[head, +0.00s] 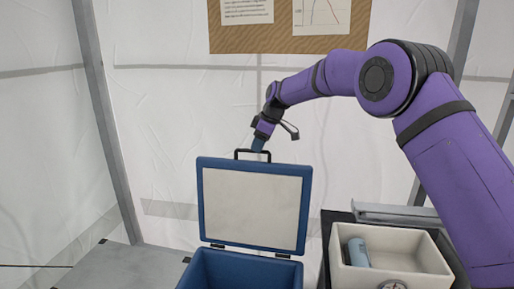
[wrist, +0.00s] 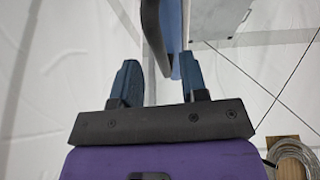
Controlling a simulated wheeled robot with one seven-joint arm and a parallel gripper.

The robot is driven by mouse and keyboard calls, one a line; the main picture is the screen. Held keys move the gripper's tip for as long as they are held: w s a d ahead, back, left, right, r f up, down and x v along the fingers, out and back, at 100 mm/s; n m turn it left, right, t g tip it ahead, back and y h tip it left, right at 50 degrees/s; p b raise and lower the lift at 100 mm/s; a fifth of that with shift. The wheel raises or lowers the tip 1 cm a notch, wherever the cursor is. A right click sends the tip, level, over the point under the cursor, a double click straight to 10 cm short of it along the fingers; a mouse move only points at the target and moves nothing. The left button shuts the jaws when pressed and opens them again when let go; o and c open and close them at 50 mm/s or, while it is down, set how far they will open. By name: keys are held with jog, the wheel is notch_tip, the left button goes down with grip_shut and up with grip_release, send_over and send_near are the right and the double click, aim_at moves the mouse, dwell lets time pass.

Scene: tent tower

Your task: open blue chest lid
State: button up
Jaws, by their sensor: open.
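The blue chest (head: 240,272) stands at the bottom middle of the head view. Its lid (head: 254,206) is raised to about upright on its hinges, with the pale inner side facing me. A dark handle (head: 252,153) sticks up from the lid's top edge. My gripper (head: 258,144) is right at the handle. In the wrist view my gripper (wrist: 160,82) has its two blue fingers apart, with the dark handle (wrist: 152,35) and the lid's blue edge (wrist: 172,30) just beyond and between them. I cannot tell whether a finger touches the handle.
A pale open bin (head: 432,255) holding a light blue cylinder (head: 357,252) and a round gauge (head: 392,285) stands right of the chest. A cork board (head: 290,45) hangs on the white tent wall behind. A coil of cable (wrist: 292,158) shows in the wrist view.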

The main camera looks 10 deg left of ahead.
jog(key=shift+x, duration=0.8)
jog(key=shift+c, duration=0.2)
grip_shut()
jog(key=shift+s, duration=0.15)
jog(key=s+t, duration=0.1)
jog(key=s, duration=0.6)
jog(key=shift+s+a+r, duration=0.3)
jog(key=shift+s+a, duration=0.05)
jog(key=shift+s, duration=0.05)
